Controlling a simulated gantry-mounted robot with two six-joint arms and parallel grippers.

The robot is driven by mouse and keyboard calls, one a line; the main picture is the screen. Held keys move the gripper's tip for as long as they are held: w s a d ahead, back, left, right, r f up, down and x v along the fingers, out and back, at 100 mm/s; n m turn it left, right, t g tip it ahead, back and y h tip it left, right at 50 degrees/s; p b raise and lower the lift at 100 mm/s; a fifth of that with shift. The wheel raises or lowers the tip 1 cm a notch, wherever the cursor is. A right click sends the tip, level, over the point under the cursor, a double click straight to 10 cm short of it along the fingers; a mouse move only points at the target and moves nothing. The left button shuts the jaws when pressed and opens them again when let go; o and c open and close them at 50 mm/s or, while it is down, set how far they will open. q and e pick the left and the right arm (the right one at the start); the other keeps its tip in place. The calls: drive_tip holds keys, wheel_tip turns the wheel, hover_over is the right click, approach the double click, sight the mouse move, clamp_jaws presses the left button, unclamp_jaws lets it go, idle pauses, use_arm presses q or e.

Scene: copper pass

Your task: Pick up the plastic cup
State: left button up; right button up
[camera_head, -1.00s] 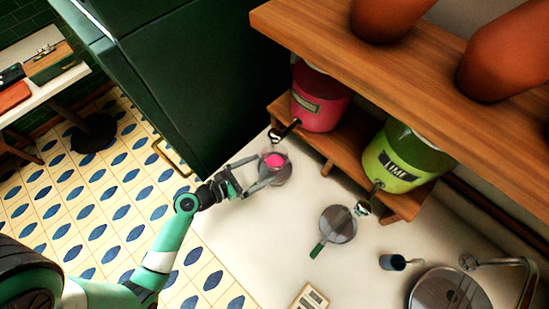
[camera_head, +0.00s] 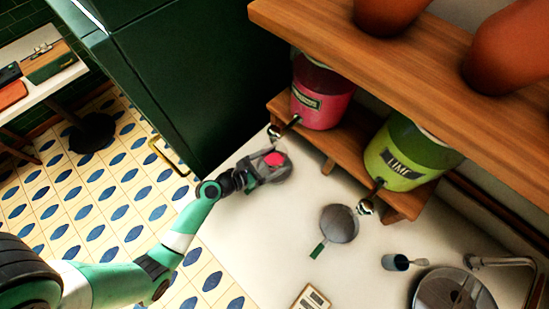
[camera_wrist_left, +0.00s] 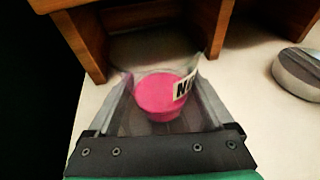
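The clear plastic cup with pink drink in it (camera_head: 274,159) stands at the counter's far left, below the pink dispenser. In the left wrist view the cup (camera_wrist_left: 163,97) sits upright between my fingers, with part of a dark-lettered label seen at its right side. My left gripper (camera_head: 270,168) is around the cup, one finger on each side; it also fills the lower part of the wrist view (camera_wrist_left: 163,108). The fingers are spread about as wide as the cup, and I cannot tell whether they press on it. My right gripper is not in view.
A pink dispenser (camera_head: 318,103) and a green lime dispenser (camera_head: 400,163) stand on a low wooden shelf behind. A green-handled strainer (camera_head: 339,224), a small dark cup (camera_head: 395,262) and a round sink (camera_head: 450,290) are to the right. A dark green cabinet (camera_head: 200,80) is at left.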

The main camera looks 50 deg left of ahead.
sight(283, 151)
use_arm(q)
drive_tip(key=c, duration=0.9)
drive_tip(key=shift+o, duration=0.2)
drive_tip(key=shift+r, duration=0.1)
drive_tip(key=shift+r+p, duration=1.25)
drive_tip(key=shift+r, duration=0.45)
drive_tip(key=w+d+p, duration=0.1)
drive_tip(key=d+p, duration=1.1)
drive_tip(key=d, duration=0.6)
drive_tip(key=shift+w, duration=0.3)
